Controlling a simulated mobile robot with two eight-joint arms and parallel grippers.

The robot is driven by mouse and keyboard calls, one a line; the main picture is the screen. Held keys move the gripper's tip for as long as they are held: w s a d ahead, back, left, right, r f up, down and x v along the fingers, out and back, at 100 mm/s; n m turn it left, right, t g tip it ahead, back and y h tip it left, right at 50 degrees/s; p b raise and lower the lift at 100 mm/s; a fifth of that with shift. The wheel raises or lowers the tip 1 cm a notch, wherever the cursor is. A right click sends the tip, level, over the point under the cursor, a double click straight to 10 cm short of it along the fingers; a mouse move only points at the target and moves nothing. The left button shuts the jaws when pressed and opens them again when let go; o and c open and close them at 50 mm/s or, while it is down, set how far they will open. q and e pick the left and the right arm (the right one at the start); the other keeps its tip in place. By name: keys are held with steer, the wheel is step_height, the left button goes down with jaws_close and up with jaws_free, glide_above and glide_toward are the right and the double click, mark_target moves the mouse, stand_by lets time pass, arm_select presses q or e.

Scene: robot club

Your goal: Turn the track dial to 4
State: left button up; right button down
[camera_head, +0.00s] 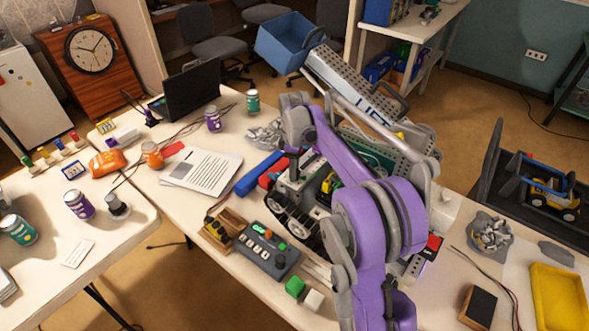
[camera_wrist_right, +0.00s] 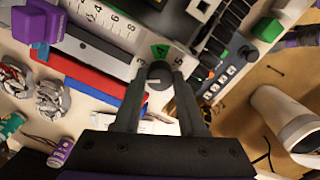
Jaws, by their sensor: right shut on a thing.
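The track dial (camera_wrist_right: 158,75) is a dark round knob with a pale mark on it, set on a light panel in the right wrist view. A green patch with a dark character lies just beyond the knob, and small printed marks flank it. My right gripper (camera_wrist_right: 158,86) has its two dark fingers shut on the knob, one on each side. In the head view my right gripper (camera_head: 293,165) points down at the tracked robot (camera_head: 297,222); the dial is not clearly visible there. The exact number the pale mark points to is too small to tell. My left gripper is not in view.
A grey control box (camera_head: 268,250) with buttons stands in front of the tracked robot. Green (camera_head: 295,286) and white (camera_head: 314,299) blocks lie near the table's front edge. A blue bar (camera_head: 260,174) lies left of the robot. A laptop (camera_head: 191,91) stands farther back.

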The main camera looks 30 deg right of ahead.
steer(key=m, duration=0.9)
steer(key=shift+m+b, duration=0.3)
steer(key=shift+m, duration=0.1)
steer(key=m, duration=0.4)
steer(key=shift+m, duration=2.2)
steer(key=shift+c, duration=2.4)
jaws_free()
steer(key=shift+r, duration=0.1)
